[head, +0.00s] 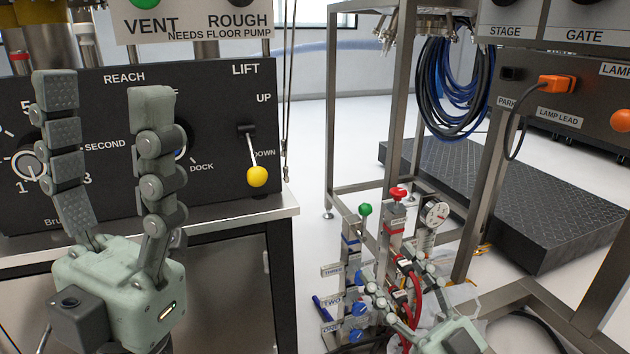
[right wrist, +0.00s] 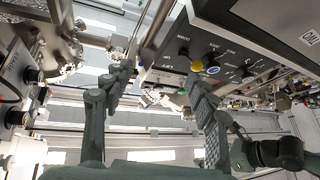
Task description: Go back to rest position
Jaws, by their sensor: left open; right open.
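My left gripper (head: 108,100) is large in the left of the head view. Its two fingers point up and stand apart with nothing between them, in front of the black control panel (head: 222,90). My right gripper (head: 392,285) is low in the head view, near the valves and gauge. In the right wrist view its fingers (right wrist: 163,80) are spread, with nothing held between them. The lift lever with a yellow knob (head: 257,176) points down, to the right of my left gripper and apart from it.
A manifold with a green knob (head: 366,209), a red knob (head: 398,193) and a dial gauge (head: 436,214) stands close to my right gripper. Metal frame posts (head: 333,110) rise behind. Blue and black hoses (head: 447,80) hang there. A black platform (head: 510,190) lies on the floor at right.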

